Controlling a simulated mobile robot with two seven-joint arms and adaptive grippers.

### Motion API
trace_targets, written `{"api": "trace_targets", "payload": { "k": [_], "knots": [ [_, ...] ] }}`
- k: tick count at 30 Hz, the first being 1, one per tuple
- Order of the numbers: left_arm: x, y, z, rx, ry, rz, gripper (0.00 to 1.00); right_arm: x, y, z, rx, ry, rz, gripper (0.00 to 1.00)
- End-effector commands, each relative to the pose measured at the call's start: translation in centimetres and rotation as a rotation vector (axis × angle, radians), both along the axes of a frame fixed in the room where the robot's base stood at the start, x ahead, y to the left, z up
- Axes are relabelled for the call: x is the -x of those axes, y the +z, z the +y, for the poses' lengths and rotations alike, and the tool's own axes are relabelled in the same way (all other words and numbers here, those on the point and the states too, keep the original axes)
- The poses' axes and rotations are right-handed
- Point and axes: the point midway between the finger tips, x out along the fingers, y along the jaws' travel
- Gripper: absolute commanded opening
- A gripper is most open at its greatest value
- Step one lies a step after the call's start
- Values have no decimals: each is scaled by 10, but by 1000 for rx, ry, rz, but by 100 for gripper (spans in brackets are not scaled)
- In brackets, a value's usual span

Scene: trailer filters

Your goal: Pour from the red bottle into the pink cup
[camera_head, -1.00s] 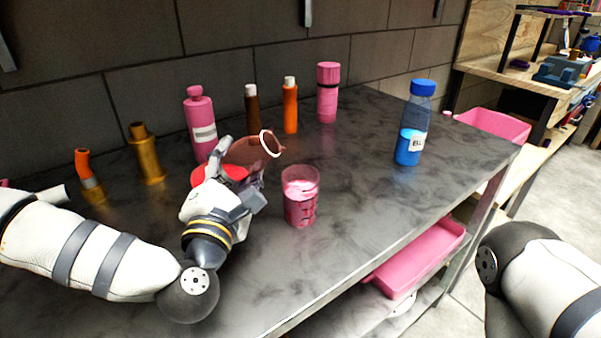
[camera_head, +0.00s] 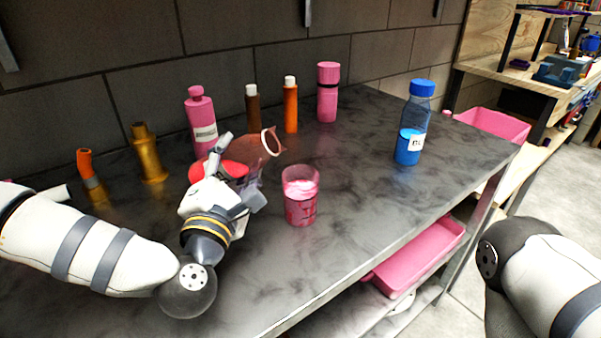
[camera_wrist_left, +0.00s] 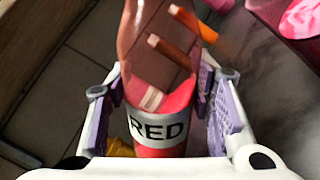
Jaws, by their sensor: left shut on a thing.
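The red bottle (camera_head: 252,149) is a clear reddish bottle with red contents. It is tilted toward the right, its open white-rimmed mouth above and to the left of the pink cup. My left gripper (camera_head: 235,170) is shut around its body. In the left wrist view the bottle's "RED" label (camera_wrist_left: 160,128) sits between the fingers (camera_wrist_left: 162,110). The pink cup (camera_head: 300,205) stands upright on the dark table (camera_head: 370,210), with pale pink contents visible near its rim. No stream shows between bottle and cup. My right gripper is out of view; only my right arm shows at the lower right.
A blue bottle (camera_head: 410,135) stands at the right of the table. Pink (camera_head: 201,120), brown (camera_head: 252,107) and orange (camera_head: 290,105) bottles stand along the wall, with a gold bottle (camera_head: 147,155) at left. Table around the cup's right side is clear.

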Motion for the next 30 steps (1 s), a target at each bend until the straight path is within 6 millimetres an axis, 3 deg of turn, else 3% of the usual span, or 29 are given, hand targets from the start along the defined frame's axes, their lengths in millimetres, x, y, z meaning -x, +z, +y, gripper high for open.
{"api": "trace_targets", "payload": {
  "k": [30],
  "knots": [
    [0, 7, 2, -59, 0, -14, 9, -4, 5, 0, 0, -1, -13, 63]
  ]
}}
